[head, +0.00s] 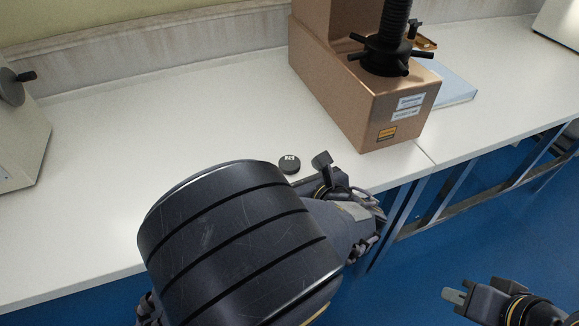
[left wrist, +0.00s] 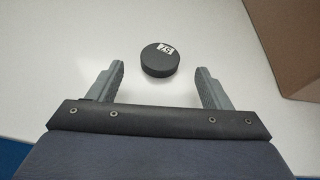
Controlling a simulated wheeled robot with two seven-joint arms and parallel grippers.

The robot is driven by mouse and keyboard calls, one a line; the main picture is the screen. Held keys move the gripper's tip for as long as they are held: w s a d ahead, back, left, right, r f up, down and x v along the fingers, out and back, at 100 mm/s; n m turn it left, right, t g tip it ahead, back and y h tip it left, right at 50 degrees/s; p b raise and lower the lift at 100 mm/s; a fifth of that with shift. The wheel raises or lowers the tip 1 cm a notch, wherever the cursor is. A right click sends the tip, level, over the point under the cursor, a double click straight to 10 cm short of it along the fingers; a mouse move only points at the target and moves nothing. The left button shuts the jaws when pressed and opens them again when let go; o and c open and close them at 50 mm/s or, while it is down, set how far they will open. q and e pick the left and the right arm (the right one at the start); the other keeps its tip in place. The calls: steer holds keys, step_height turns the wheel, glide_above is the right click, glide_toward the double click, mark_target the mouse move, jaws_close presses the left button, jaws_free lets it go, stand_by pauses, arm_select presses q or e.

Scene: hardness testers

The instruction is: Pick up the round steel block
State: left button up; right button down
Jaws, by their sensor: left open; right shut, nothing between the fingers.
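The round steel block (head: 289,164) is a small dark disc with a white label on top. It lies flat on the white bench near its front edge, and it also shows in the left wrist view (left wrist: 160,61). My left gripper (left wrist: 160,80) is open and empty. In that view the block sits ahead of the gap between its fingers, apart from both. In the head view the left gripper (head: 326,170) is just right of the block, partly hidden by my arm. My right gripper (head: 455,300) is shut and empty, out over the blue floor at lower right.
A copper-coloured hardness tester (head: 375,95) with a black handwheel stands behind and right of the block. A light blue folder (head: 455,88) lies beside it. Another machine (head: 20,140) stands at the far left.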

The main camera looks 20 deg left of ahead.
mark_target(290, 163)
arm_select(q)
steer(key=x, duration=0.3)
steer(key=shift+w+a+f+b, duration=0.15)
steer(key=shift+w+a+b, duration=0.05)
steer(key=shift+w+b, duration=0.15)
steer(key=c, duration=1.2)
